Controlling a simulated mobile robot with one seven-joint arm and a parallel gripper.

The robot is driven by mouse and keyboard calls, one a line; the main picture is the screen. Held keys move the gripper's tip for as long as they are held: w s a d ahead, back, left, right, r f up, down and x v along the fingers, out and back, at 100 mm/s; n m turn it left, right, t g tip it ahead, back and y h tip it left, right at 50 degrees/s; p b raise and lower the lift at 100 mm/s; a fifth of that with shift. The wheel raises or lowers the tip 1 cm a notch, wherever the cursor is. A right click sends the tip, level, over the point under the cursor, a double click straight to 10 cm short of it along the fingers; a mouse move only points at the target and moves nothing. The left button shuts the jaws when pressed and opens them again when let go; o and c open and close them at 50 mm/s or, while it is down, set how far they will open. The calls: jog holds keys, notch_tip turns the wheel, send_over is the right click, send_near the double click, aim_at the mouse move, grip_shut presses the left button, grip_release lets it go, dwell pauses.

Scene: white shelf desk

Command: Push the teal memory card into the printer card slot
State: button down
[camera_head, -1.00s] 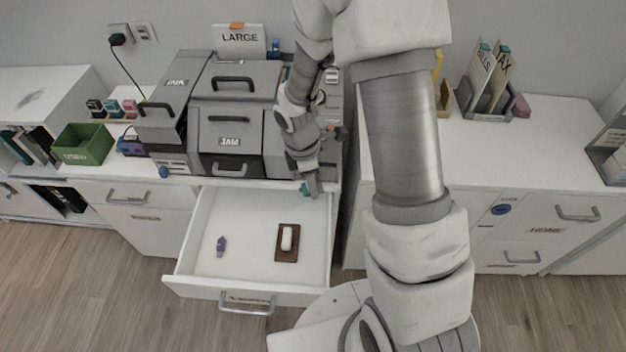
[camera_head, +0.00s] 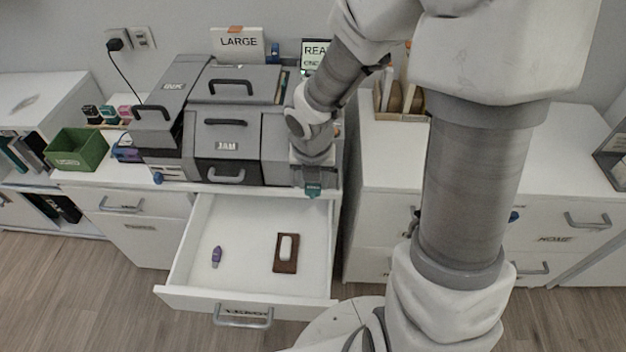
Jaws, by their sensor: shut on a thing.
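My gripper (camera_head: 313,188) is shut on the teal memory card (camera_head: 313,189), of which a small teal part shows at the fingertips. It is just in front of the lower right of the grey printer (camera_head: 231,133), above the back right corner of the open drawer. My wrist hides the right part of the printer front. The card slot is not visible, and I cannot tell whether the card touches the printer.
The open drawer (camera_head: 201,282) holds a purple stick (camera_head: 216,257) and a brown pad (camera_head: 286,266) with a white object on it. A green bin (camera_head: 77,152) stands left of the printer. A sign reading LARGE (camera_head: 238,43) stands behind, beside a screen (camera_head: 315,54).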

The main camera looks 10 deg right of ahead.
jog(key=shift+r, duration=0.1)
jog(key=shift+w+d+p, duration=0.15)
jog(key=shift+w+p, duration=0.35)
jog(key=shift+w+d+p, duration=0.25)
jog(key=shift+w+p, duration=0.05)
jog(key=shift+w, duration=0.45)
jog(key=shift+w+d+p, duration=0.25)
jog(key=shift+w+p, duration=0.1)
jog(key=shift+w, duration=0.45)
jog(key=shift+w+d+p, duration=0.25)
jog(key=shift+w+p, duration=0.05)
jog(key=shift+w, duration=0.45)
jog(key=shift+p, duration=0.75)
jog(key=shift+w, duration=0.1)
jog(key=shift+w+d+p, duration=0.15)
jog(key=shift+w+p, duration=0.15)
jog(key=shift+w+d+p, duration=0.2)
jog(key=shift+w+p, duration=0.2)
jog(key=shift+w, duration=0.2)
jog(key=shift+w+d, duration=0.1)
jog(key=shift+w, duration=0.2)
